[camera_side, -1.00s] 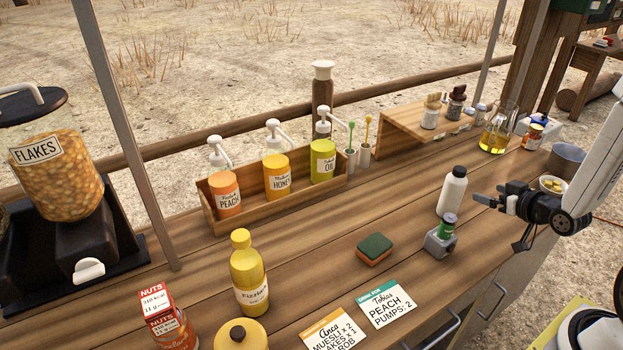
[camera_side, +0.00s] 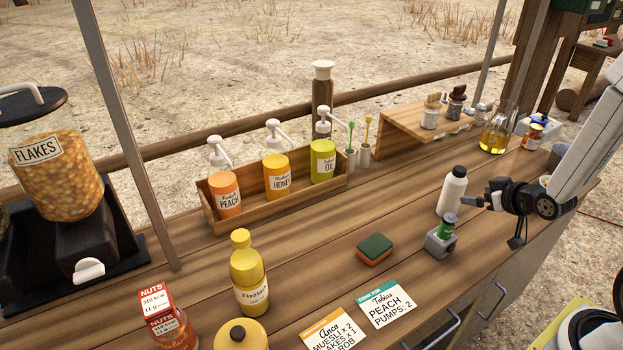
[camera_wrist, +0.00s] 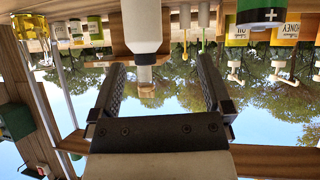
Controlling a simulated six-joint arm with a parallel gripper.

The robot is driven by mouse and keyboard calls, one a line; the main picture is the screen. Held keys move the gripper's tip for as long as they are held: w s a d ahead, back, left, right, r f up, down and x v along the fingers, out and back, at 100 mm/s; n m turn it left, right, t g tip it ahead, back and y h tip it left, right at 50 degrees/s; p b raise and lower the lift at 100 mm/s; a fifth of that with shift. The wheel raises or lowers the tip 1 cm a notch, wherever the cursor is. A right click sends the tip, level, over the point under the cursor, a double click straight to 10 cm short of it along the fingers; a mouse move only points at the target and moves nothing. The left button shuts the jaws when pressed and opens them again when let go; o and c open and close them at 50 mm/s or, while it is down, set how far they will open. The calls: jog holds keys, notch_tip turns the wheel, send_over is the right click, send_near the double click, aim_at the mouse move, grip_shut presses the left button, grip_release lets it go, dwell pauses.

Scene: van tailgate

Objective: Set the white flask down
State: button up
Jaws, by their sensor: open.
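The white flask (camera_side: 452,194) with a dark cap stands upright on the wooden counter, right of centre. My gripper (camera_side: 476,199) is open and empty, close to the flask on its right. In the wrist view, which is upside down, the white flask (camera_wrist: 146,28) rises from the counter, its cap end showing between the spread fingers of my gripper (camera_wrist: 160,62). The fingers appear short of the flask, with no contact visible. The wrist view crops the flask's base.
A grey holder (camera_side: 437,245) with a green battery-like cylinder (camera_side: 448,224) stands just in front of the flask. A green sponge (camera_side: 375,247) lies to the left. A wooden riser (camera_side: 395,122) with jars and a glass flask of yellow liquid (camera_side: 496,136) stand behind.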

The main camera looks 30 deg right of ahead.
jog(key=s+a+r+g+y, duration=0.1)
jog(key=s+a+r+g, duration=0.1)
jog(key=a, duration=0.7)
jog(key=s+a+r+n+g+y, duration=0.1)
jog(key=s+a+r+g, duration=0.1)
jog(key=s+a+g, duration=0.2)
jog(key=a+g, duration=0.2)
jog(key=a, duration=0.2)
jog(key=shift+a, duration=0.35)
